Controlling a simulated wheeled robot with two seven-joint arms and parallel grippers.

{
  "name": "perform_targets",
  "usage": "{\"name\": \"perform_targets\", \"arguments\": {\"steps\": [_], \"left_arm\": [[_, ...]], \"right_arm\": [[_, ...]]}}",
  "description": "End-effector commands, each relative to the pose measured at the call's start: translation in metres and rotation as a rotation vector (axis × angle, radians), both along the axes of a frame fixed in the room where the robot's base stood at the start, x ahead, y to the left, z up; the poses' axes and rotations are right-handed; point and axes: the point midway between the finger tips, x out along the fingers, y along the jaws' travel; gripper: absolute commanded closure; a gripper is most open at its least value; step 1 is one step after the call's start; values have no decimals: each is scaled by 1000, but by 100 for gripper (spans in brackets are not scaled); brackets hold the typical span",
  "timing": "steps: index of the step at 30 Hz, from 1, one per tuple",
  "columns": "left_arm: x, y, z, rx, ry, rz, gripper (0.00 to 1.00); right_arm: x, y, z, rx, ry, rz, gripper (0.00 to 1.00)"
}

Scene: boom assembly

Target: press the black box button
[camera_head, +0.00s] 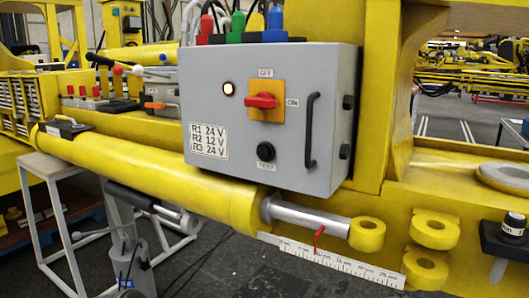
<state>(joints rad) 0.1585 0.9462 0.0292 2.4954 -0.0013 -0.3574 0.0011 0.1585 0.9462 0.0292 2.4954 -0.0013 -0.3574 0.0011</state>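A grey control box (250,110) is mounted in front of the yellow machine in the head view. Nothing covers the button. A red rotary switch (261,101) on an orange-yellow plate is above it, between the OFF and ON labels, with its handle lying roughly horizontal. A lit indicator lamp (229,89) is left of the switch.
A black handle (310,131) stands out from the box right of the button. Red, green and blue connectors (239,28) are on top. Below are a yellow cylinder (150,169), its rod (305,215) and a white ruler (330,262). The space before the box face looks clear.

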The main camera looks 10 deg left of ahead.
Motion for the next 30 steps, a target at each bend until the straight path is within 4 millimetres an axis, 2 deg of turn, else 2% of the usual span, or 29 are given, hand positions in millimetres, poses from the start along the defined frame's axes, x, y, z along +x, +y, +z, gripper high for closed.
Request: {"name": "perform_targets", "arguments": {"steps": [1,9,30], "left_arm": [[0,0,0,0,0,0,79],[0,0,0,0,0,0,100],[0,0,0,0,0,0,100]], "right_arm": [[0,0,0,0,0,0,45],[0,0,0,0,0,0,45],[0,0,0,0,0,0,45]]}}
